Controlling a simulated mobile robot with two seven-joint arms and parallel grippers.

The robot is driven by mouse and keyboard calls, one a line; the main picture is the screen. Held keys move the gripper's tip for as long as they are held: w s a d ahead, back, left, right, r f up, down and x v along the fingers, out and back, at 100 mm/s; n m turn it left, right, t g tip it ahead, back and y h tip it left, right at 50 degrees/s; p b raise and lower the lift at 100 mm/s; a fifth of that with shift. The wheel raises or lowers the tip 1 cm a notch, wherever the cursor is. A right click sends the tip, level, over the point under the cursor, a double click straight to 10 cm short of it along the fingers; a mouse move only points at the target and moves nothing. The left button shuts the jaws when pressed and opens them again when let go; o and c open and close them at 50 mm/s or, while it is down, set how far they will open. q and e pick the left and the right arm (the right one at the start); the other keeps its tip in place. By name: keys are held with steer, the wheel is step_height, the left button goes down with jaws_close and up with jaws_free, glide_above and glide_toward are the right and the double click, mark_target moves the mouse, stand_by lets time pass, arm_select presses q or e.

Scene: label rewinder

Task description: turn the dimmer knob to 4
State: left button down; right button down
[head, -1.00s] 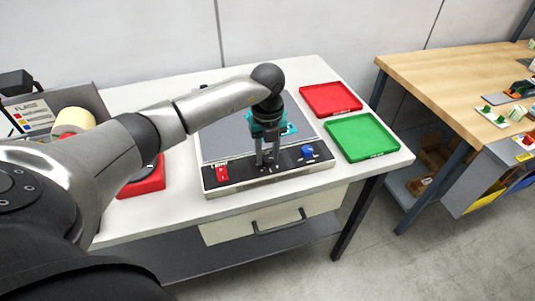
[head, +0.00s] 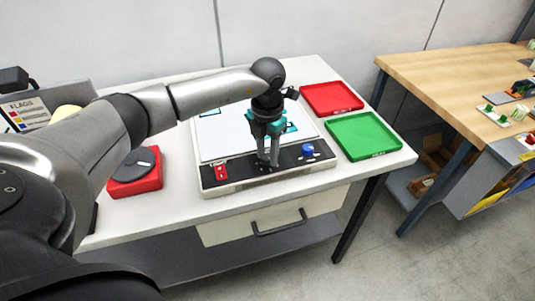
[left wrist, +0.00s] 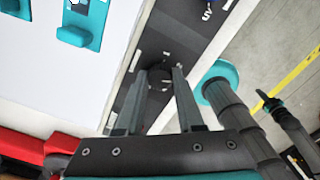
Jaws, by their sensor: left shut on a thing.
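The light box (head: 208,149) stands on the white table, its top face bright white. On its dark front strip are a red switch (head: 221,171) at left and a blue knob (head: 308,151) at right. My left gripper (head: 268,163) points down at the strip between them. In the left wrist view my left gripper (left wrist: 160,74) has its two fingers on either side of the dark dimmer knob (left wrist: 160,82), shut on it. In the head view the fingers hide the knob. The number it points to cannot be read. My right gripper is not in view.
A red tray (head: 332,98) and a green tray (head: 363,136) lie right of the light box. A red base with a dark disc (head: 135,174) stands at left, beside my arm. Teal pieces lie on the box's face. A wooden bench (head: 440,75) stands at right.

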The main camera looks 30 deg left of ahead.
mark_target(268, 157)
arm_select(q)
steer(key=m+b, duration=0.2)
steer(key=m, duration=0.5)
steer(key=m+b, duration=0.1)
steer(key=m, duration=0.6)
steer(key=shift+b, duration=0.3)
steer(key=shift+r, duration=0.1)
steer(key=c, duration=0.5)
jaws_free()
step_height(268, 157, up, 15)
steer(key=shift+r+p, duration=0.1)
steer(key=shift+p, duration=0.5)
